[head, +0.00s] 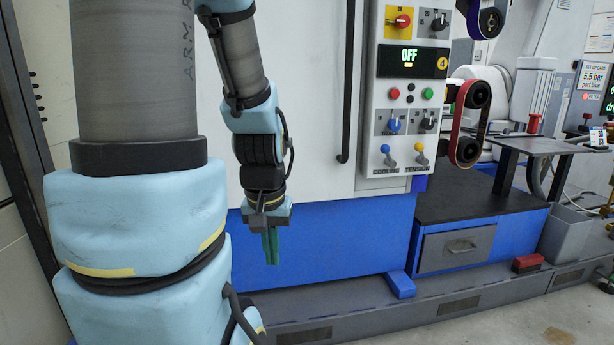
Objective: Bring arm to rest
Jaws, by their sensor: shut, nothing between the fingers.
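My gripper (271,248) hangs at the end of my arm in the head view, left of centre. Its green fingers point straight down and are closed together with nothing between them. It is in front of the blue lower panel of a machine (330,245), below the white door. The forearm above it slopes down from the top of the picture. No held object shows.
A control panel (408,95) with a display reading OFF is to the right. A sanding belt (467,122) and a dark table (545,146) stand further right. A blue block (400,285) and a red brush-like object (527,263) lie low on the grey base ledge.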

